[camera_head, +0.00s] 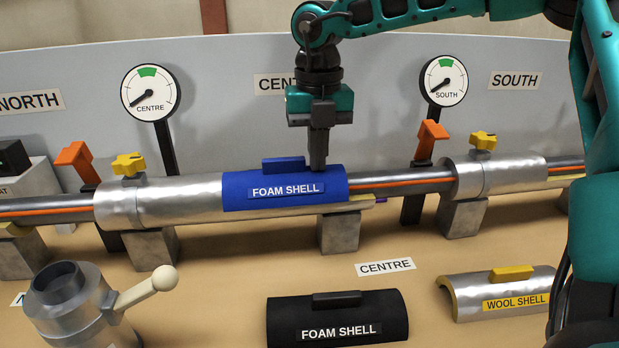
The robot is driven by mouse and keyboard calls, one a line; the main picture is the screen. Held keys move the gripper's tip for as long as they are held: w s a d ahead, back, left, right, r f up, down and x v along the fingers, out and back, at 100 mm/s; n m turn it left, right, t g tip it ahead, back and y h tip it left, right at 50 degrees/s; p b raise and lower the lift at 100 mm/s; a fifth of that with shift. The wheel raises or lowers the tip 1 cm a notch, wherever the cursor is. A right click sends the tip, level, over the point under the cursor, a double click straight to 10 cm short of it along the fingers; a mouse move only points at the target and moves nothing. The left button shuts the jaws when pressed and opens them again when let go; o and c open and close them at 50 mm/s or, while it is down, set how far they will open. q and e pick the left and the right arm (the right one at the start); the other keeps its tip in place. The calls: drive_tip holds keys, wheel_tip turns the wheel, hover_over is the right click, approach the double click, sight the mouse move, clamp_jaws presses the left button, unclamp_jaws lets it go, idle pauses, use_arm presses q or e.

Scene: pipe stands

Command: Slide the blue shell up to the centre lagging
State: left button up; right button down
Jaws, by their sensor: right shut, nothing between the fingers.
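The blue foam shell (285,188), with a darker blue handle block (284,165) on top, sits over the pipe in the middle of the head view. Its left end appears to meet the silver lagging (180,200); I cannot tell if a thin gap is left. Right of the shell the bare pipe (400,181) shows with an orange line along it. My right gripper (318,166) is shut and empty, pointing down at the shell's right part, just right of the handle block. I cannot tell whether its tips touch the shell. My left gripper is not in view.
A black foam shell (337,310) and a yellow-labelled wool shell (500,295) lie on the table in front. A valve with a pale lever (145,292) stands front left. Yellow-knobbed clamps (128,164), orange levers (432,132) and gauges (149,92) line the pipe. A grey panel stands behind.

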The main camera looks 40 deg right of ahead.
drive_tip(key=shift+r, duration=0.1)
wheel_tip(320, 180, up, 7)
drive_tip(key=p, duration=0.4)
idle(0.5)
